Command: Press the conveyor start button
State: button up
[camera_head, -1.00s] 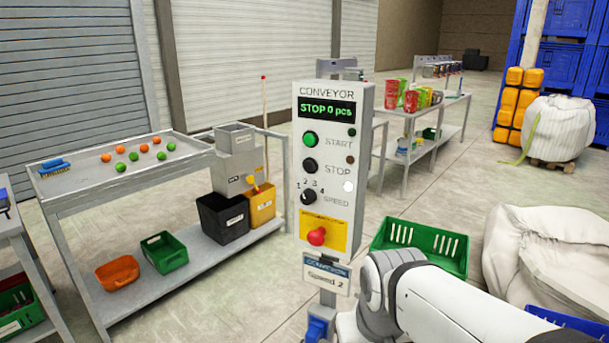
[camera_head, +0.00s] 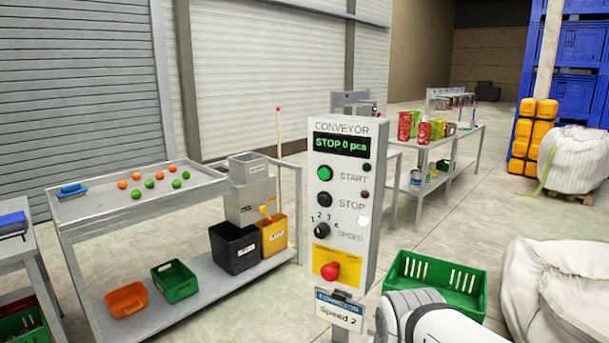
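The conveyor control panel (camera_head: 342,203) stands upright on a post in the middle of the head view. Its display (camera_head: 342,144) reads "STOP 0 pcs". The green start button (camera_head: 324,173) is at the upper left of the panel, above the dark stop button (camera_head: 325,199), the speed knob (camera_head: 321,229) and the red emergency knob (camera_head: 330,271). Part of my white arm shows at the bottom right, in front of and below the panel. My gripper is not in view.
A grey table (camera_head: 146,203) with orange and green balls is at the left. A green crate (camera_head: 436,282) and a white sack (camera_head: 556,290) are at the right. Another table (camera_head: 470,140) with colourful packs stands behind. The floor between is open.

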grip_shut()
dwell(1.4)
